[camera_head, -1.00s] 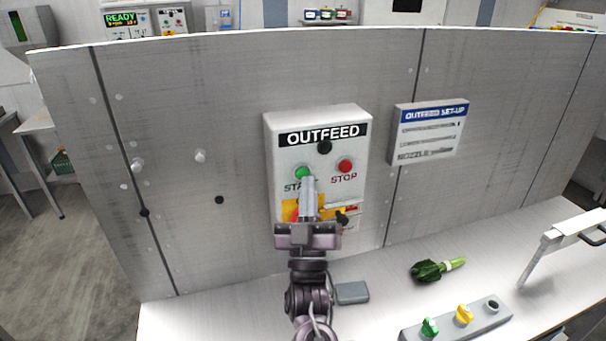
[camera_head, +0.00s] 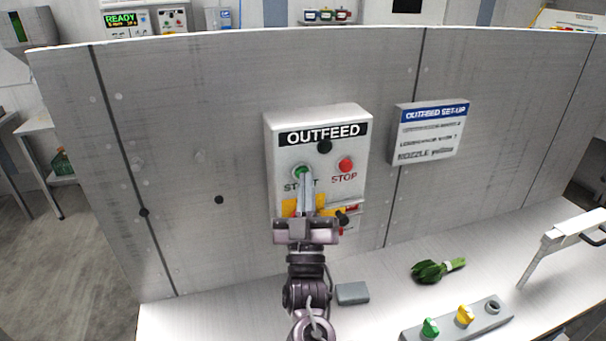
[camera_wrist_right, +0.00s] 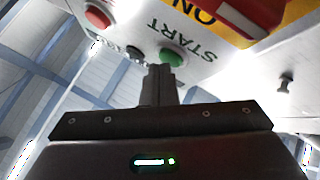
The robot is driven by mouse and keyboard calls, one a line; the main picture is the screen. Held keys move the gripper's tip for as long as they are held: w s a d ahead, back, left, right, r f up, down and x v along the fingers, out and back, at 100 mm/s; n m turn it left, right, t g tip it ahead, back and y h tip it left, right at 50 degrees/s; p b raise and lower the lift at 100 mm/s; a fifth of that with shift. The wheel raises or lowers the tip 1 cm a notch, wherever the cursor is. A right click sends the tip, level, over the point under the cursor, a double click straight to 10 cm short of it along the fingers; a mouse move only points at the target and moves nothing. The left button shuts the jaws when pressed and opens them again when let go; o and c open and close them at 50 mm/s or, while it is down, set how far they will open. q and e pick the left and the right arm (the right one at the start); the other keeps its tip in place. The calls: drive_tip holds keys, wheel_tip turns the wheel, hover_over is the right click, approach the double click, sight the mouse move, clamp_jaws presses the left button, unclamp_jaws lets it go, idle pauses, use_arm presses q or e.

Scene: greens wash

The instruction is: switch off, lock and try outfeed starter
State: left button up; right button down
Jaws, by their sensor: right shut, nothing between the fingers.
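The white OUTFEED starter box (camera_head: 285,158) is mounted on the grey metal panel. Its green START button (camera_head: 301,169) is at left and its red STOP button (camera_head: 345,165) at right. My right gripper (camera_head: 303,180) is shut and empty, its tips at the lower edge of START; I cannot tell whether they touch it. In the right wrist view the tips (camera_wrist_right: 160,72) point at the green button (camera_wrist_right: 171,57). The red switch handle (camera_wrist_right: 248,15) on its yellow plate (camera_head: 289,208) is mostly hidden by my gripper in the head view. My left gripper is out of view.
An OUTFEED SET-UP sign (camera_head: 431,131) hangs right of the box. On the white bench lie a grey block (camera_head: 352,293), a leafy green bunch (camera_head: 436,269) and a grey strip with green and yellow knobs (camera_head: 465,315). A white frame with a dark handle (camera_head: 565,236) stands at right.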

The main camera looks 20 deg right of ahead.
drive_tip(key=shift+w, duration=0.2)
drive_tip(key=shift+s, duration=0.15)
idle(0.5)
drive_tip(key=shift+s, duration=0.7)
drive_tip(key=s+p, duration=0.1)
drive_tip(key=s, duration=0.4)
drive_tip(key=shift+d+p, duration=0.15)
drive_tip(key=shift+p, duration=0.25)
